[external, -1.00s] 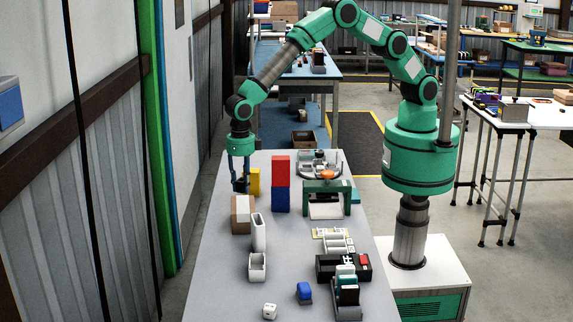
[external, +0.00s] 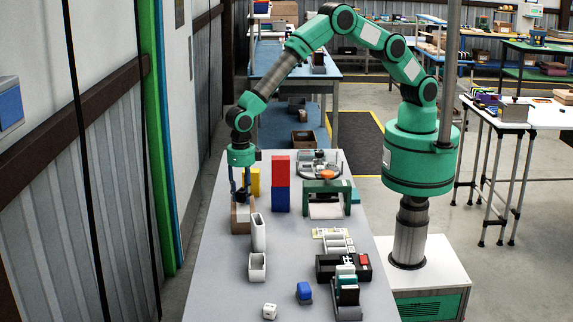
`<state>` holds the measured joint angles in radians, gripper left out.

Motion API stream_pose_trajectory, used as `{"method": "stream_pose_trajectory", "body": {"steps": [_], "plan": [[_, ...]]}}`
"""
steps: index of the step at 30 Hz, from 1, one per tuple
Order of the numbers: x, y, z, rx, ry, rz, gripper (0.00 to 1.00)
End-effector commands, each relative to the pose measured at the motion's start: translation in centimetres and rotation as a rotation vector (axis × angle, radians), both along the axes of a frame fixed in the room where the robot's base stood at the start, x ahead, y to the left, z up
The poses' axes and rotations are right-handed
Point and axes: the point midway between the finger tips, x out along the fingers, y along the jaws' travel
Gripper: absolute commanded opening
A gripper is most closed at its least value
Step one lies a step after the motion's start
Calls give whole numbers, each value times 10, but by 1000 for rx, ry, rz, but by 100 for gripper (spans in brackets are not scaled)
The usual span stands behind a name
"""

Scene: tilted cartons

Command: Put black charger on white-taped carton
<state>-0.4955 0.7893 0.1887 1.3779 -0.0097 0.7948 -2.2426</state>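My gripper (external: 240,196) points down at the far left of the grey table, directly over the white-taped carton (external: 240,227). Its two fingers are apart, with a small dark thing, the black charger (external: 240,198), between their tips. The charger is small here and partly covered by the fingers. The carton is a brown box, and the gripper and charger hide most of its white tape. I cannot tell whether the charger touches the carton top.
A yellow block (external: 254,181) and a red block (external: 281,165) on a blue block (external: 281,198) stand just right of my gripper. A green frame (external: 327,188) stands further right.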

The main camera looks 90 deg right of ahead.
Motion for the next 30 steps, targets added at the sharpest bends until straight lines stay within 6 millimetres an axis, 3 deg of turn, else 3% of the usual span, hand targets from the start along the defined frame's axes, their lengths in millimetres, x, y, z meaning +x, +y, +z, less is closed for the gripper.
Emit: {"method": "stream_pose_trajectory", "body": {"steps": [17,30], "plan": [[0,0,10,1,-1,0,49],[1,1,74,1,-3,0,49]]}}
